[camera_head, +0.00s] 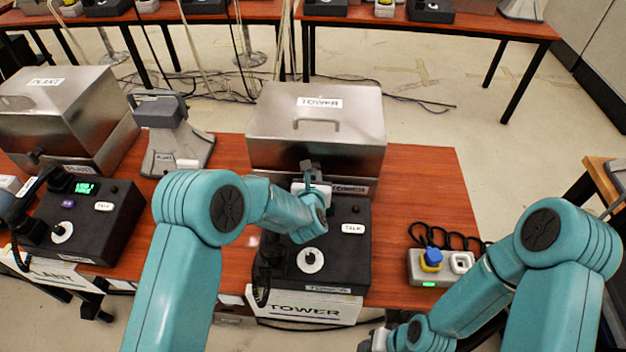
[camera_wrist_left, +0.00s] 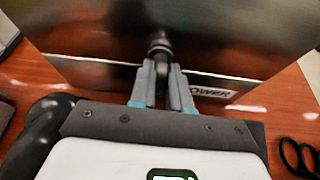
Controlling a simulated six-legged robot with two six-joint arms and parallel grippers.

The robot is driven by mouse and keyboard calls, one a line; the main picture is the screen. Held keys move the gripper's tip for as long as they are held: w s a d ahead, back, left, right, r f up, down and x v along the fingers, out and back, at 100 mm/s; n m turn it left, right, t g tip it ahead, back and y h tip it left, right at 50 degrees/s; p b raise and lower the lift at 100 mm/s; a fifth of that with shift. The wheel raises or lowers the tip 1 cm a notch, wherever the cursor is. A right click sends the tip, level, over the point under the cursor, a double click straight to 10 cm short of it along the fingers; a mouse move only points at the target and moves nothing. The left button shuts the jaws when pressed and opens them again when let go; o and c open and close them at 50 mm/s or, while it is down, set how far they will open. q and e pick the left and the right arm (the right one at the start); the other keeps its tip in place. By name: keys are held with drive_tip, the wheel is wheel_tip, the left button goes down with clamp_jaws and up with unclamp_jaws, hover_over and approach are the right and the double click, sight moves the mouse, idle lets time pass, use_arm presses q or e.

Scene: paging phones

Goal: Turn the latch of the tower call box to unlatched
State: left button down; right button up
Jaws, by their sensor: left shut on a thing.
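The tower call box (camera_head: 318,125) is a closed metal box with a lid handle and a TOWER label, at the back of the red-brown table. It fills the top of the left wrist view (camera_wrist_left: 100,40). Its latch (camera_wrist_left: 160,46) is a dark knob low on the box front. My left gripper (camera_head: 308,168) is at the box's front edge. In the left wrist view its fingers (camera_wrist_left: 161,75) are shut on the latch, whose turned angle I cannot tell. My right gripper (camera_head: 375,341) is at the bottom edge of the head view, its fingers not clear.
The black tower phone base (camera_head: 340,268) with a TALK button stands in front of the box, under my left arm. A grey box with a blue button (camera_head: 432,258) is to the right. The plant box (camera_head: 50,105) and a grey speaker (camera_head: 168,125) are left.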

use_arm(q)
drive_tip(key=shift+s+d+f+m+y+b, duration=0.15)
drive_tip(key=shift+m+y+b, duration=0.5)
drive_tip(key=shift+b, duration=0.75)
drive_tip(key=shift+w+d+f+m+y+b, duration=0.1)
drive_tip(key=shift+d+m+y+b, duration=0.2)
drive_tip(key=shift+m+b, duration=0.8)
drive_tip(key=shift+s+d+f+m+y+b, duration=0.1)
drive_tip(key=shift+m+y+b, duration=0.4)
drive_tip(key=shift+b, duration=1.2)
drive_tip(key=c, duration=1.2)
unclamp_jaws()
drive_tip(key=shift+o, duration=0.6)
drive_tip(key=shift+r, duration=0.2)
drive_tip(key=b+v, duration=0.2)
drive_tip(key=v, duration=1.4)
drive_tip(key=shift+s+f+b, duration=0.25)
drive_tip(key=shift+b, duration=0.15)
